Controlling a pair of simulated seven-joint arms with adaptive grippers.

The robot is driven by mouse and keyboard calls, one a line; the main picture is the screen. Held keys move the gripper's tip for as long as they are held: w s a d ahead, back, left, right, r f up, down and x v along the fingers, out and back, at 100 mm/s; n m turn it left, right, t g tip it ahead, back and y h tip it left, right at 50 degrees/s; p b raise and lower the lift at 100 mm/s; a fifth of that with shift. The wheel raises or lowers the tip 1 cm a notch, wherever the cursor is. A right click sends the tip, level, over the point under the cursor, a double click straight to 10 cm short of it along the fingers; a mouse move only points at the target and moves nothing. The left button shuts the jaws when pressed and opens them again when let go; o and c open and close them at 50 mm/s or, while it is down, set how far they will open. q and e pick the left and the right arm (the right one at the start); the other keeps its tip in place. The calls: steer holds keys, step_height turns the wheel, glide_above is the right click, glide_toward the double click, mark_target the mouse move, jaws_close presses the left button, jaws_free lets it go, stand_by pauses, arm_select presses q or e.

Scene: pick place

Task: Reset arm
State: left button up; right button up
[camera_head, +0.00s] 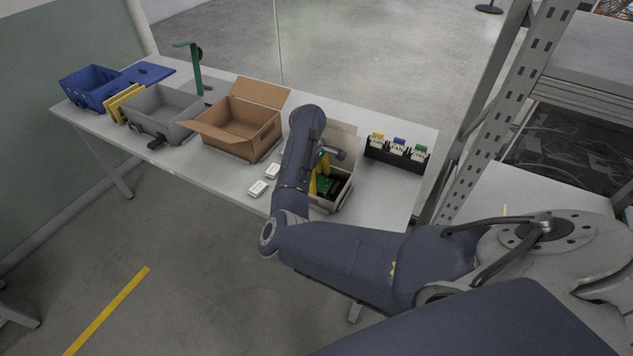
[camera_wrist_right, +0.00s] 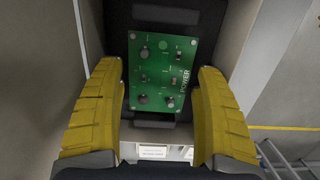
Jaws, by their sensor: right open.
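My right arm reaches over the table in the head view, and its right gripper (camera_head: 318,181) is at a small open box (camera_head: 348,190), partly hidden behind the arm. The right wrist view shows the yellow fingers of this gripper (camera_wrist_right: 160,115) wide apart. A green circuit board (camera_wrist_right: 160,72) marked POWER lies between and beyond them on a black surface, with gaps to both fingers. The board also shows as a green patch in the head view (camera_head: 325,184). My left gripper is not in view.
An open cardboard box (camera_head: 238,128), a grey bin (camera_head: 163,112) and a blue bin (camera_head: 90,87) stand to the left on the white table (camera_head: 205,172). Two small white items (camera_head: 257,188) lie near the front edge. A black holder (camera_head: 396,158) with coloured cards stands at the right.

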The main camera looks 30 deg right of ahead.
steer(key=shift+r, duration=3.1)
steer(key=shift+r, duration=0.1)
